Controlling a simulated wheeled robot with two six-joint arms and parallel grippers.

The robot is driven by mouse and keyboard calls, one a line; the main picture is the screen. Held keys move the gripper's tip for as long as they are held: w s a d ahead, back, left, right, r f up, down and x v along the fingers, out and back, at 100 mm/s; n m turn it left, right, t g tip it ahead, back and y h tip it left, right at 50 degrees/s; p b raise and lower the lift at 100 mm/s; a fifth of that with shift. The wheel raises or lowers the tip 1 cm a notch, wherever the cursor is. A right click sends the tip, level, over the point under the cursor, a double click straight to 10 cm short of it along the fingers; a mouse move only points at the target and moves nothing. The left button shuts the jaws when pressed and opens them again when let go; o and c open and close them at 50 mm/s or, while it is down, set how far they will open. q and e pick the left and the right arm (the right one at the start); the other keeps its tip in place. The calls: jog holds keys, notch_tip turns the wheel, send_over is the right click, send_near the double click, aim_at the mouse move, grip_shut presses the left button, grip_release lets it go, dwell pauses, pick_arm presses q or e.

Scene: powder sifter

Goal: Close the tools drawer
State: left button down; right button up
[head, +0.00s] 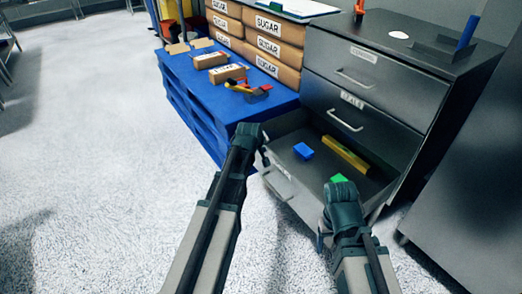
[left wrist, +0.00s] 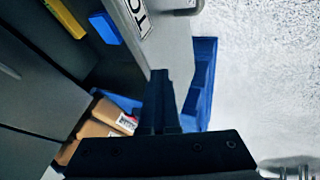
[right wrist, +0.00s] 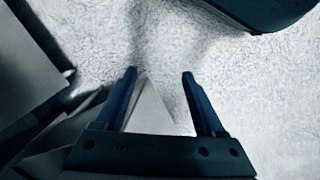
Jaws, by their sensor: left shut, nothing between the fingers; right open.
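The bottom drawer of a dark grey cabinet stands pulled out in the head view, with its front panel (head: 280,183) facing the lower left. In the left wrist view the panel (left wrist: 163,40) carries a partly visible label starting "TO" and a handle (left wrist: 187,7). Inside lie a blue block (head: 303,151), a long yellow item (head: 345,154) and a green piece (head: 339,179), partly hidden. My left gripper (head: 264,157) is shut and empty at the panel's left end; contact is unclear. My right gripper (head: 321,241) is open and empty near the panel's right end; it also shows over the floor (right wrist: 160,78).
Two upper drawers (head: 365,75) look shut. A blue pallet (head: 195,100) with boxes (head: 226,73) and tools stands left of the cabinet, close to my left gripper. Sugar boxes (head: 268,46) are stacked behind. A grey unit (head: 470,180) stands right.

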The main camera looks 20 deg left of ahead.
pick_arm(q)
jog(key=w+d, duration=1.7)
jog(key=w, duration=0.5)
jog(key=shift+w+d, duration=0.15)
jog(key=shift+d, duration=0.05)
